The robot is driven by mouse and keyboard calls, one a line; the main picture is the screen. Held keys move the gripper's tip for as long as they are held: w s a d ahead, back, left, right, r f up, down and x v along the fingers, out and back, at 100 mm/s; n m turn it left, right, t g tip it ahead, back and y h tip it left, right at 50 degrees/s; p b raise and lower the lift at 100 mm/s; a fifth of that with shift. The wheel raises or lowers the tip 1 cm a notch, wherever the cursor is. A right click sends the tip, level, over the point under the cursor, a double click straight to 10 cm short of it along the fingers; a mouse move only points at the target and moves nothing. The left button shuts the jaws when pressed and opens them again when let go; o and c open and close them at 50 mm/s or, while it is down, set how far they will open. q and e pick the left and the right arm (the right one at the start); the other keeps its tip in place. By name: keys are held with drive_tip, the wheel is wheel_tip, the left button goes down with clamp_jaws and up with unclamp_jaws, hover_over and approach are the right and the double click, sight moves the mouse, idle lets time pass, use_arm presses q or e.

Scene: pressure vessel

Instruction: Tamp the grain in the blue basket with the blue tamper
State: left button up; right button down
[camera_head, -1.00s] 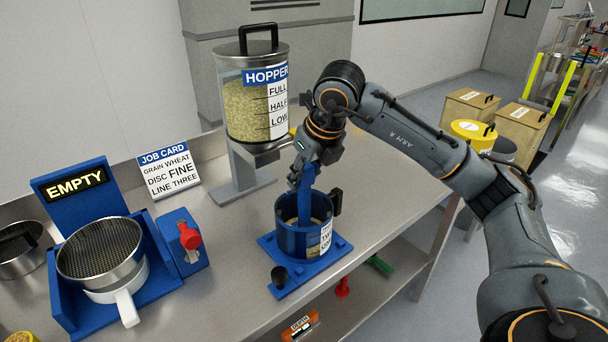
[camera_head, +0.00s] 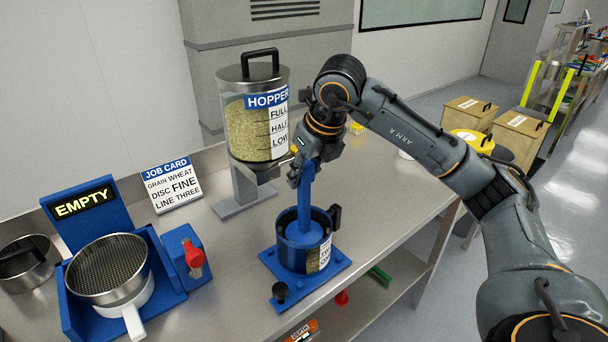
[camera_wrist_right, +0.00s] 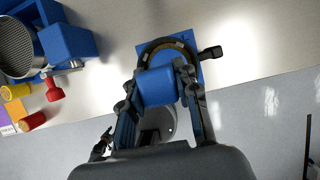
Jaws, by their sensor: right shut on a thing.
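The blue tamper (camera_head: 307,190) stands upright, its handle rising out of the blue basket (camera_head: 291,256). Its lower end is inside the basket, and whether it touches the grain cannot be told. The basket has a black side handle and a white label, with tan grain colour at its side. My right gripper (camera_head: 303,174) is shut on the top of the tamper's handle, above the basket. In the right wrist view the tamper's blue top (camera_wrist_right: 157,86) sits between the fingers, with the basket's rim (camera_wrist_right: 165,45) behind. My left gripper is not in view.
The basket stands on a blue base plate (camera_head: 335,275) near the table's front edge. The grain hopper (camera_head: 255,120) stands behind it. A blue stand with a sieve (camera_head: 106,268) and the job card (camera_head: 172,184) are to the left. The table (camera_head: 385,190) is clear to the right.

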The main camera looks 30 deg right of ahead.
wheel_tip(320, 180, up, 7)
drive_tip(key=p, duration=0.4)
drive_tip(key=shift+f, duration=0.3)
idle(0.6)
